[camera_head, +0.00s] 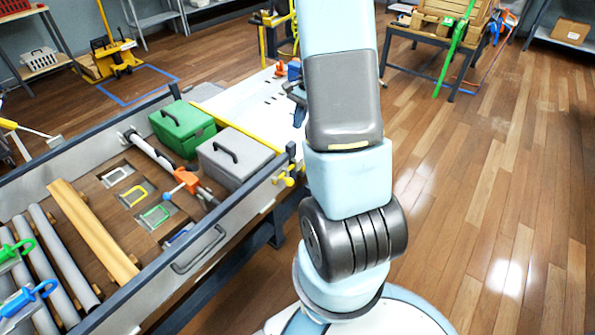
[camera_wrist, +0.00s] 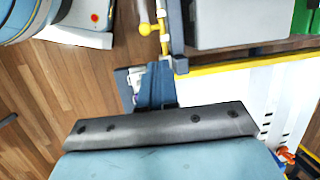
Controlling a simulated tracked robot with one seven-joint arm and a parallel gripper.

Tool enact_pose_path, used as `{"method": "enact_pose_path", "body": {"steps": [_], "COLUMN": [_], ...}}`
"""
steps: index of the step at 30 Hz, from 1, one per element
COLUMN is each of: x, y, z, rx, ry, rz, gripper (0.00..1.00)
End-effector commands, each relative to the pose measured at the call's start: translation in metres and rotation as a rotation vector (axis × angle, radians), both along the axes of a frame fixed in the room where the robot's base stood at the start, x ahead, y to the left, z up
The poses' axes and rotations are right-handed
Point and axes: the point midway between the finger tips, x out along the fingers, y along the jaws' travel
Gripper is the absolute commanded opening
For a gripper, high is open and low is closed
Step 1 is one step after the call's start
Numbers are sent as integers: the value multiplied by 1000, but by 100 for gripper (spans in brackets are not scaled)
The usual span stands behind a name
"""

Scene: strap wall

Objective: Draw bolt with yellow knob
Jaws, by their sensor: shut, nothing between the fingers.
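The yellow bolt (camera_head: 289,177) with its round knob sits at the near right corner of the grey-walled bench tray, just left of my arm in the head view. In the wrist view the bolt (camera_wrist: 164,28) runs along a dark post, and its yellow knob (camera_wrist: 145,30) sticks out to the left. My gripper (camera_wrist: 152,70) shows dark blue below the bolt in the wrist view, shut and empty, apart from the knob. In the head view my arm hides most of my gripper.
A grey box (camera_head: 234,156) and a green box (camera_head: 182,127) stand in the tray near the bolt. A yellow bar (camera_head: 224,125) runs along the tray's end beside a white slotted panel (camera_head: 246,97). Open wooden floor (camera_head: 470,180) lies to the right.

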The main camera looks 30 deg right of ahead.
Motion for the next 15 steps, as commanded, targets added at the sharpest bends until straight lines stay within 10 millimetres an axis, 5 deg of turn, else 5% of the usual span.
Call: {"method": "enact_pose_path", "body": {"steps": [6,15], "x": [-7,-13], "y": [-33,-51], "z": [-60,-90], "rx": [4,-1], "ry": [94,139], "rz": [-149,-228], "gripper": [0,0]}}
